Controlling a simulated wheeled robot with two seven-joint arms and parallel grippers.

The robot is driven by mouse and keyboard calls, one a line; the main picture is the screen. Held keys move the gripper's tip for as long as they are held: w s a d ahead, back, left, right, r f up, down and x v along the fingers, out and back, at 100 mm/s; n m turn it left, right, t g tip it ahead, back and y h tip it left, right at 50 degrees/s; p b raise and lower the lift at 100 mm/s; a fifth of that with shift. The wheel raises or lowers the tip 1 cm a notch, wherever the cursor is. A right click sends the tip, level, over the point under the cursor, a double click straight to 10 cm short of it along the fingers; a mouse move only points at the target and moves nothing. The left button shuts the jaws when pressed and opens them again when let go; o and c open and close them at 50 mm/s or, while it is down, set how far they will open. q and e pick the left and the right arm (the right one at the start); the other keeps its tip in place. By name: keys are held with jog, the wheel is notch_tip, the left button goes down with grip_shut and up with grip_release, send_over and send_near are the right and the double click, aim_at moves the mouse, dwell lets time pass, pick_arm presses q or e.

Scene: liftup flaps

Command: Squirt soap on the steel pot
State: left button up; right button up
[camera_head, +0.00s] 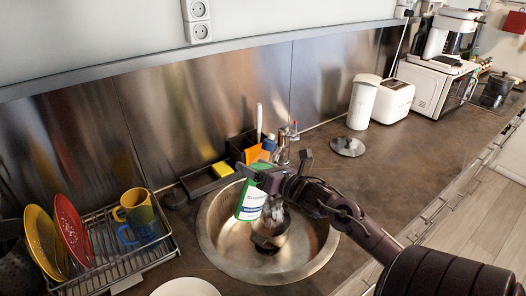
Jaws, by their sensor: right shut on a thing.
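The steel pot (270,232) sits in the round sink basin (222,246), partly covered by my right arm and the bottle. My right gripper (258,178) is above the sink and shut on a green soap bottle with a white label (251,204). The bottle is tilted and hangs over the sink, beside and above the pot. The gripper hides the bottle's upper part. My left gripper is not in view.
A dish rack (110,262) with plates and cups stands left of the sink. A yellow sponge (222,169), a dark caddy and the faucet (283,148) stand behind the sink. A white plate (186,287) is in front. The counter right of the sink is mostly clear.

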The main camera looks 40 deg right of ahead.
aim_at(240, 200)
jog(key=a+m, duration=0.1)
jog(key=a+f+m+p, duration=0.1)
jog(key=a+m, duration=0.1)
jog(key=shift+s+f+m+p, duration=0.1)
jog(key=shift+f+m+p, duration=0.2)
jog(key=a+f+m, duration=0.1)
jog(key=f+m, duration=0.1)
jog(key=a+f+m, duration=0.1)
jog(key=f+m, duration=0.1)
jog(key=a+f+m, duration=0.1)
jog(key=f+m, duration=0.1)
jog(key=m, duration=0.1)
jog(key=shift+s+f, duration=0.15)
jog(key=shift+f, duration=0.05)
jog(key=shift+a+f+m+y, duration=0.2)
jog(key=shift+m+y, duration=0.2)
jog(key=shift+m, duration=0.2)
jog(key=shift+d+m+p, duration=0.15)
jog(key=shift+m+p, duration=0.45)
jog(key=shift+m, duration=0.1)
jog(key=m, duration=0.2)
jog(key=m+p, duration=0.1)
jog(key=shift+d+f+t, duration=0.25)
jog(key=shift+t, duration=0.05)
jog(key=shift+f+m, duration=0.15)
jog(key=shift+m, duration=0.45)
